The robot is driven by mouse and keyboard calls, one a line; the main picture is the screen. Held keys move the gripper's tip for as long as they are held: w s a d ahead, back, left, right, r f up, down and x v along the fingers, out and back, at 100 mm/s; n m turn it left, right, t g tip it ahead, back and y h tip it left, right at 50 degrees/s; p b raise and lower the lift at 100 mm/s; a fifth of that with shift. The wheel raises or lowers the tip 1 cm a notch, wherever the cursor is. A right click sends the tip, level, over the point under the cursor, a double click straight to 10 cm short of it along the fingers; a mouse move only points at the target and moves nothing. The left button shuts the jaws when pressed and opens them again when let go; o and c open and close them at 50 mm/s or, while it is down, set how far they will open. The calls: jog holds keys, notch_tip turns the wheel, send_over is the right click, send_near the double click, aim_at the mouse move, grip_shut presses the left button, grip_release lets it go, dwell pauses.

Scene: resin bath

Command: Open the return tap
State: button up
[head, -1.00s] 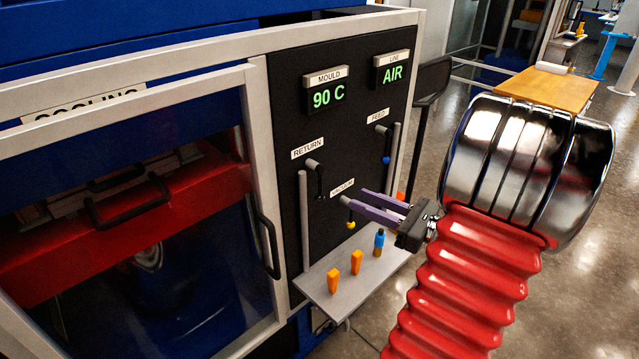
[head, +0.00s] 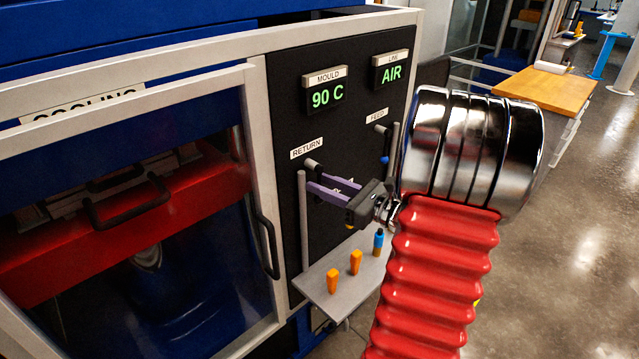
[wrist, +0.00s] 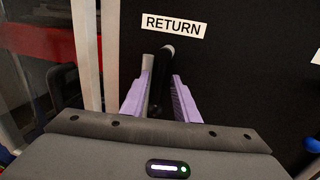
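The return tap (head: 311,164) sits on the black panel under the RETURN label, with a grey stub showing in the head view. Its black lever (wrist: 157,95) hangs down between my finger pads in the wrist view. My gripper (head: 314,187) is just below the stub, its two purple fingers pointing at the panel. It is open, with one finger on each side of the lever and gaps visible; its fingers hide the lever in the head view. I cannot tell if a finger touches the lever.
A grey vertical pipe (head: 304,225) runs beside the tap. Below, a grey shelf (head: 316,292) bears two orange pegs (head: 355,262) and a blue one (head: 378,242). The feed tap (head: 384,159) is to the right. A cabinet door handle (head: 268,245) stands out on the left.

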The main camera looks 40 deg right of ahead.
jog(key=shift+w+a, duration=0.15)
jog(key=shift+w, duration=0.5)
jog(key=shift+c, duration=0.3)
grip_shut()
dwell(0.8)
